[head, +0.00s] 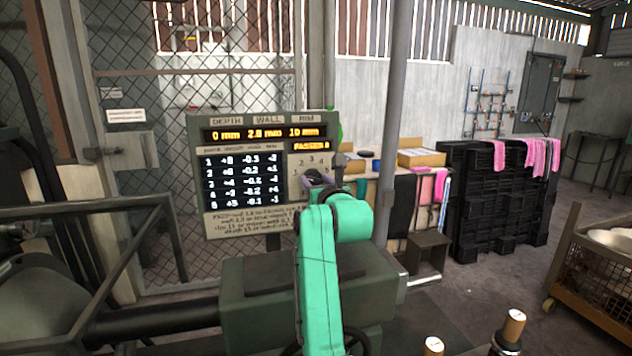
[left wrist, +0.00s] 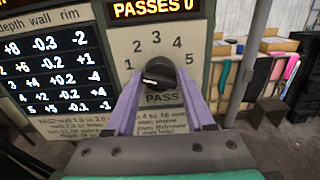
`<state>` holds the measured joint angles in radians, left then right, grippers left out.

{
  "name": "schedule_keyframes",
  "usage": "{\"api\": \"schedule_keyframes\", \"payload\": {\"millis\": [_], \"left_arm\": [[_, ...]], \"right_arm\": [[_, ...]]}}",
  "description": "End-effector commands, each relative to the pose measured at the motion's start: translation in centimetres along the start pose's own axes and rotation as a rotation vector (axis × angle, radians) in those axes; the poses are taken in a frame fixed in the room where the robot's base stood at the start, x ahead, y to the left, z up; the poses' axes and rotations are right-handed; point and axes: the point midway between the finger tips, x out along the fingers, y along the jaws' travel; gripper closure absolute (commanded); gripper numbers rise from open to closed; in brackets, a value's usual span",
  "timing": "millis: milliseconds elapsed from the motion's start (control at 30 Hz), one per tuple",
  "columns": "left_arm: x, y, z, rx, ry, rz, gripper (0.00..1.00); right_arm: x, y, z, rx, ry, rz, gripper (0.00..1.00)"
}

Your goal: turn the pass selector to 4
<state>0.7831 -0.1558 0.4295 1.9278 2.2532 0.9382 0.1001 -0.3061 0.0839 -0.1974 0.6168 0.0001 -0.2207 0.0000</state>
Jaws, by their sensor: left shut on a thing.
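The pass selector is a round black knob (left wrist: 160,72) on the panel, with the numbers 1 to 5 in an arc above it and PASS printed below. Its white mark points left, a little below the 1. My left gripper (left wrist: 160,80) has its two purple fingers on either side of the knob and is shut on it. In the head view the left gripper (head: 319,179) is at the lower right of the panel (head: 196,160), and it hides most of the knob. The passes display (left wrist: 153,8) reads 0. My right gripper is not in view.
The panel also has orange depth, wall and rim readouts (head: 264,132) and a number table (head: 243,178). A grey post (head: 392,120) stands just right of it. Black crates (head: 490,200) with pink cloths are farther right. Wooden-handled tools (head: 512,325) are at the lower right.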

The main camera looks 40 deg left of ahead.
Motion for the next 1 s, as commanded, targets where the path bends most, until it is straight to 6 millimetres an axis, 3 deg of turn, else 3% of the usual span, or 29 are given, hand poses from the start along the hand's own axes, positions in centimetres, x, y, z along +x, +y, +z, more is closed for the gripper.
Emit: {"api": "schedule_keyframes", "payload": {"millis": [467, 1000], "left_arm": [[0.1, 0.0, 0.1, 0.123, 0.001, 0.002, 1.00], [0.1, 0.1, 0.4, 0.601, 0.002, 0.002, 1.00]], "right_arm": [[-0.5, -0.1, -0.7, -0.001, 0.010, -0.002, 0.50], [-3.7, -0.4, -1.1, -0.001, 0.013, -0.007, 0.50]]}}
